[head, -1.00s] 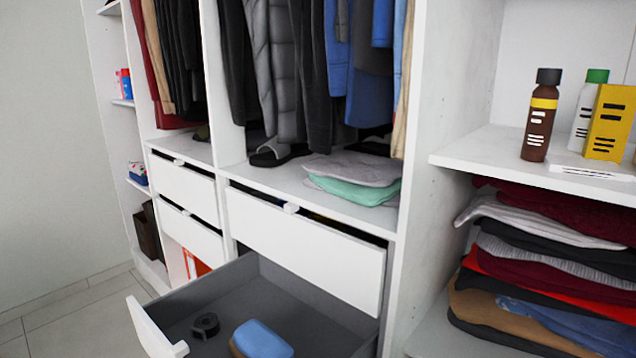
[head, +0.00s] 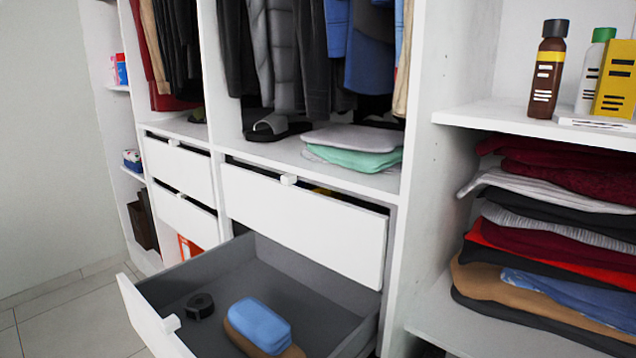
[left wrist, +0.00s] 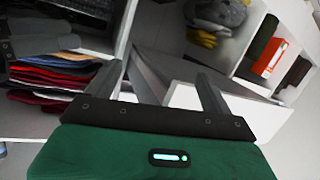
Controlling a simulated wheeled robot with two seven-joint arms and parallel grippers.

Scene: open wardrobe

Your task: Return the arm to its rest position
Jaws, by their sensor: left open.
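My left gripper (left wrist: 160,92) shows in the left wrist view with its two dark fingers spread apart and nothing between them. The corner of an open drawer shows beyond the fingers. Neither gripper shows in the head view. There, the open lower drawer (head: 330,318) holds a black round roll (head: 200,306) and a blue-topped, brown-based item (head: 260,324).
Above the open drawer is a nearly shut white drawer (head: 300,225). Folded clothes (head: 550,230) fill the right shelf below bottles (head: 547,70) and a yellow box (head: 617,80). Tiled floor (head: 80,310) is clear at the left.

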